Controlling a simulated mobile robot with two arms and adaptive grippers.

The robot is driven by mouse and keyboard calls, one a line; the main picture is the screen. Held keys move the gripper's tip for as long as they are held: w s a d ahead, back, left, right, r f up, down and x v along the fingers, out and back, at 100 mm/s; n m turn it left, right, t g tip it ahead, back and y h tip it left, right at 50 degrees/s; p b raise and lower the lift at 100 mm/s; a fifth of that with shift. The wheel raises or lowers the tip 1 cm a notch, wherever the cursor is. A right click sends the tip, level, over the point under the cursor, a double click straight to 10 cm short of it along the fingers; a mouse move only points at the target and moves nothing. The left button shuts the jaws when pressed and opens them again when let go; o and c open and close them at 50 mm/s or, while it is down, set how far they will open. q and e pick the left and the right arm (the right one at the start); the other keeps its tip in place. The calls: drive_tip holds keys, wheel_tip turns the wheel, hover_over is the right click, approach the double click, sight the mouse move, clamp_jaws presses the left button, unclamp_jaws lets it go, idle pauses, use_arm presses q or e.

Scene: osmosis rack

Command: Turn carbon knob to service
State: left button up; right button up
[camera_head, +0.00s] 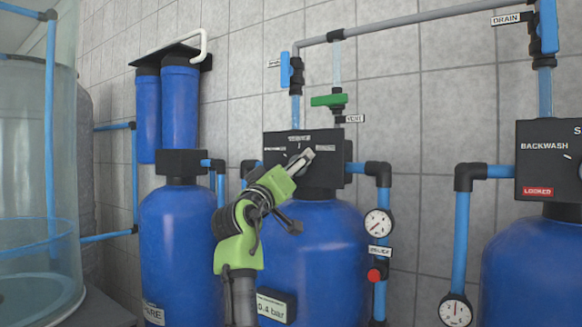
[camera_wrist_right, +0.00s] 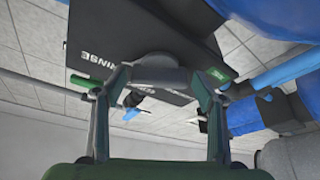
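The carbon control box (camera_head: 335,178) is black and sits on top of the middle blue tank. Small labels ring its upper face, too small to read surely. My right gripper (camera_head: 304,158) reaches it from below left and hides the knob in the head view. The knob's pointer is hidden. My left gripper is not in view.
A green valve (camera_head: 328,100) and a blue valve handle (camera_head: 285,70) stand above the box. A gauge (camera_head: 378,222) is on the pipe at its right. Another control box marked BACKWASH (camera_head: 545,160) is at the right edge. A clear tank (camera_head: 35,190) stands at left.

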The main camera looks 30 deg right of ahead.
drive_tip(key=c, duration=0.7)
drive_tip(key=n+y+p, duration=0.1)
drive_tip(key=n+p, duration=0.3)
drive_tip(key=p, duration=0.1)
drive_tip(key=n+y+p, duration=0.2)
drive_tip(key=n+p, duration=0.2)
drive_tip(key=n, duration=0.1)
drive_tip(key=n+y+p, duration=0.2)
drive_tip(key=n+p, duration=0.2)
drive_tip(key=p, duration=0.1)
drive_tip(key=shift+s+r+n+t+p, duration=0.1)
drive_tip(key=shift+n+t+p, duration=0.2)
drive_tip(key=shift+n, duration=0.1)
